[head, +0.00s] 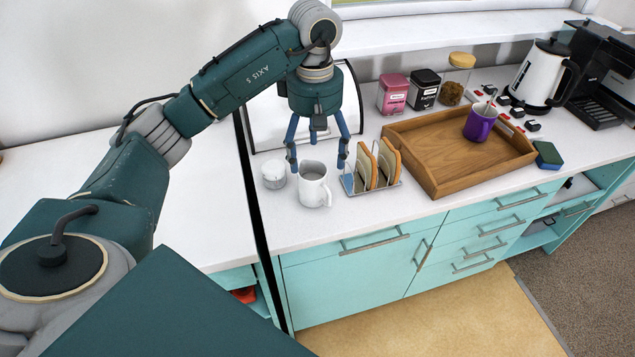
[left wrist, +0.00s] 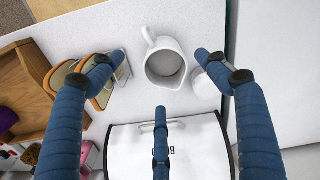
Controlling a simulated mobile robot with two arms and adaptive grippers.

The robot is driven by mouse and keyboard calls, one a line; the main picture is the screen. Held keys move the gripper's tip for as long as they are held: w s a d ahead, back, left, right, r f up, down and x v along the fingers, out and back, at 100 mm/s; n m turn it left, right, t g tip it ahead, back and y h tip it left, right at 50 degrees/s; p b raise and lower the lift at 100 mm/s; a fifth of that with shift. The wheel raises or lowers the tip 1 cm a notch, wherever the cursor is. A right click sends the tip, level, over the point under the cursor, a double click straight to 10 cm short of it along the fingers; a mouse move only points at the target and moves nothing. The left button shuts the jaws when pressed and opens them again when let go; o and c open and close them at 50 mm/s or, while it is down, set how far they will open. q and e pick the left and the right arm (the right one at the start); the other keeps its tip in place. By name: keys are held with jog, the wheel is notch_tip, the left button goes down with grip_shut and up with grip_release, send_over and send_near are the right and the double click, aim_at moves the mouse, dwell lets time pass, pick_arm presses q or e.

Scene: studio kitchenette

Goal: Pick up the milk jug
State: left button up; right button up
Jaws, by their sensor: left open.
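The milk jug (head: 314,190) is a white jug with a handle, upright on the white counter near its front edge. In the left wrist view the jug (left wrist: 165,66) shows from above, looking empty, its handle toward the top of the picture. My left gripper (head: 317,164) hangs fingers down above the jug. Its blue fingers are spread open and hold nothing. In the left wrist view my left gripper (left wrist: 160,75) has two fingers on either side of the jug and a third below it. The fingers look apart from the jug. My right gripper is not in view.
A small white lidded pot (head: 273,175) stands close left of the jug. A toast rack (head: 373,185) with toast stands close right. A white bread bin (head: 268,128) is behind. A wooden tray (head: 425,152) with a purple mug (head: 480,124) lies further right.

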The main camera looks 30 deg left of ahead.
aim_at(314, 182)
pick_arm(q)
notch_tip(314, 182, down, 5)
jog(key=shift+s+a+r+p, duration=0.15)
jog(key=shift+r+p, duration=0.05)
jog(key=shift+p, duration=0.35)
jog(key=shift+f+p, duration=0.5)
jog(key=shift+f, duration=0.1)
jog(key=f+p, duration=0.2)
jog(key=f, duration=0.1)
jog(key=shift+a+f, duration=0.2)
jog(key=shift+f, duration=0.1)
jog(key=shift+w+f, duration=0.2)
jog(key=shift+f, duration=0.25)
jog(key=c, duration=1.6)
jog(key=shift+o, duration=0.2)
jog(key=shift+r, duration=0.1)
